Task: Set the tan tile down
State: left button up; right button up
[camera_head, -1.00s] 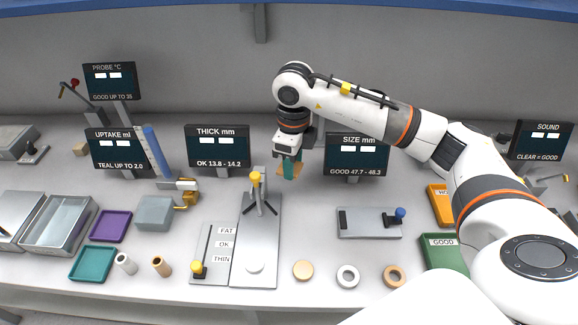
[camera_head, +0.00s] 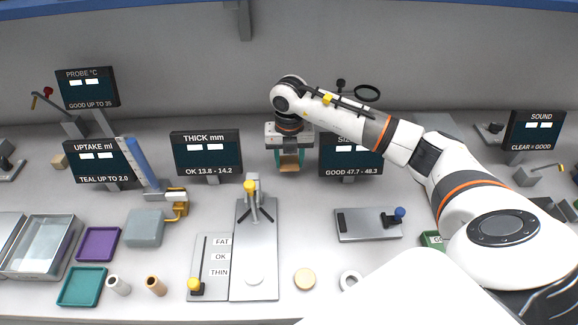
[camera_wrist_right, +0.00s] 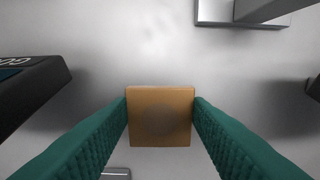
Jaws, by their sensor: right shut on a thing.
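The tan tile (camera_head: 289,164) is between the fingers of my right gripper (camera_head: 289,157), at the back of the bench between the THICK and SIZE displays. In the right wrist view the tile (camera_wrist_right: 160,117) is a square tan block with a darker smudge on its face. The two teal fingers of the right gripper (camera_wrist_right: 160,112) press on its left and right sides. I cannot tell whether the tile touches the bench. My left gripper is out of view.
The THICK display (camera_head: 206,152) stands left of the gripper, and the SIZE display (camera_head: 350,155) is close on the right, partly behind my arm. The thickness gauge (camera_head: 255,240) stands in front. Bare bench (camera_head: 310,195) lies just ahead of the gripper.

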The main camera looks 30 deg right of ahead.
aim_at(289, 164)
notch_tip(289, 164, down, 4)
jog(key=shift+r+p, duration=0.1)
jog(key=shift+p, duration=0.25)
jog(key=shift+f, duration=0.25)
jog(key=o, duration=1)
jog(key=shift+r, duration=0.55)
notch_tip(289, 164, up, 11)
jog(key=shift+r+b, duration=0.15)
jog(key=shift+b, duration=1.1)
